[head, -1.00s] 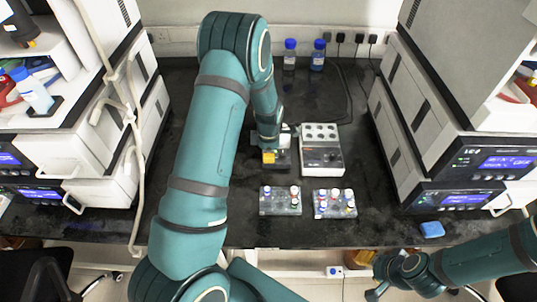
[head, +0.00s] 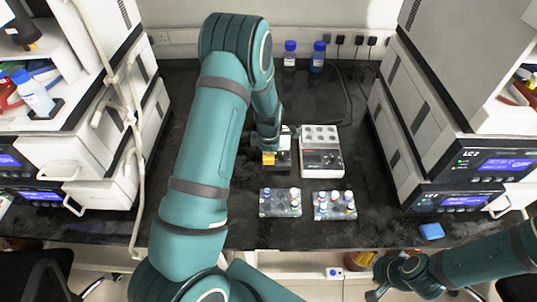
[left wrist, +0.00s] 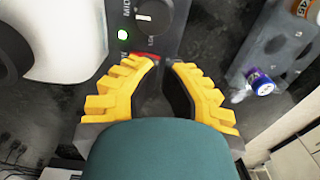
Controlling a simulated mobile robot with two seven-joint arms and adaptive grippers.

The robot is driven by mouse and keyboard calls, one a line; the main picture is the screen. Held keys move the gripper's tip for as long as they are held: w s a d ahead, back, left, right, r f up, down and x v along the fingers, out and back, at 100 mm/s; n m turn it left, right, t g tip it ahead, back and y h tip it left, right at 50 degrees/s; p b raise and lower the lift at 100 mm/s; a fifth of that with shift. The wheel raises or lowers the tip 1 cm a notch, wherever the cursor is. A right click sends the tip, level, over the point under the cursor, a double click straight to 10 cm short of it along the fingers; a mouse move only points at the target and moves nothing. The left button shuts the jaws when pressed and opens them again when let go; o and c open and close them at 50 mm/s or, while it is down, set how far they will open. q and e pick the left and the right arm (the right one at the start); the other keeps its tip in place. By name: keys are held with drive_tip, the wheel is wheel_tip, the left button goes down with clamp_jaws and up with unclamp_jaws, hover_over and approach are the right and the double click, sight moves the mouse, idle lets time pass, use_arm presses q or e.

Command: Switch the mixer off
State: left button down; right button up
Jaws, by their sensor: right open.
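The mixer (head: 284,164) is a small dark-fronted unit on the bench, largely hidden under my left arm in the head view. My right gripper (head: 374,279) is open and empty at the bench's front edge.
A white block unit (head: 321,158) stands close right of the mixer. Two vial racks (head: 280,204) (head: 335,206) sit in front. Blue-capped bottles (head: 290,55) stand at the back. Stacked instruments line both sides. A blue item (head: 431,230) lies front right.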

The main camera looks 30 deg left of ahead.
use_arm(q)
drive_tip(key=shift+r+p, duration=1.2)
drive_tip(key=shift+r, duration=0.75)
